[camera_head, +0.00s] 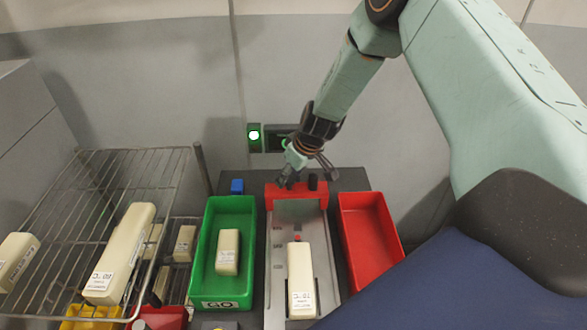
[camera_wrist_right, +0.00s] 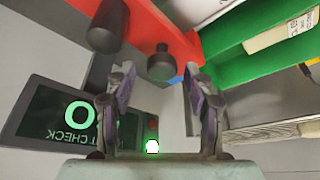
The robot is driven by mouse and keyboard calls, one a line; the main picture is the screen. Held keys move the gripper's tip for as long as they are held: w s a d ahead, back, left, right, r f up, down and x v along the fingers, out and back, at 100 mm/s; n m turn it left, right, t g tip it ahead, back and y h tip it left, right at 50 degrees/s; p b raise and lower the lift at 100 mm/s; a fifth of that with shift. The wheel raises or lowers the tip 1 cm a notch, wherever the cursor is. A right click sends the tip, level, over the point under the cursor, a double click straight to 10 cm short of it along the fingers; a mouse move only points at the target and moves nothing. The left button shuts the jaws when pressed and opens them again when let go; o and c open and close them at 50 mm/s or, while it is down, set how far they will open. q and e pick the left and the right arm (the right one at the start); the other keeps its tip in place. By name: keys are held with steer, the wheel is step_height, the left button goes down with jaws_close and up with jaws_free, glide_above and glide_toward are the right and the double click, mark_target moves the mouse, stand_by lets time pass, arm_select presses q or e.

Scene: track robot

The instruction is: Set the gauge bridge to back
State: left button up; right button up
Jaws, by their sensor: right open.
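The red gauge bridge (camera_head: 297,203) spans the far end of the grey gauge track (camera_head: 275,285), beyond the marks on its left side. A black knob (camera_head: 313,182) stands on its right part. In the right wrist view the bridge (camera_wrist_right: 176,32) carries two black knobs. My right gripper (camera_head: 291,177) is open at the bridge's left part. In the right wrist view its fingers (camera_wrist_right: 158,80) appear on either side of one knob (camera_wrist_right: 161,66); contact cannot be told. The other knob (camera_wrist_right: 108,27) is outside them. My left gripper is not in view.
A cream block (camera_head: 300,270) lies on the track. A green bin (camera_head: 209,255) with a cream block stands left, an empty red bin (camera_head: 374,238) right. A wire rack (camera_head: 100,175) with blocks is far left. A lit green indicator (camera_head: 254,136) and a display (camera_wrist_right: 75,125) are behind.

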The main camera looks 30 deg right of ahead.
steer(key=shift+v, duration=2.05)
step_height(320, 180, up, 7)
glide_above(295, 192)
steer(key=s+d, duration=0.1)
steer(key=s, duration=0.2)
steer(key=shift+w+r, duration=0.1)
steer(key=shift+w, duration=0.05)
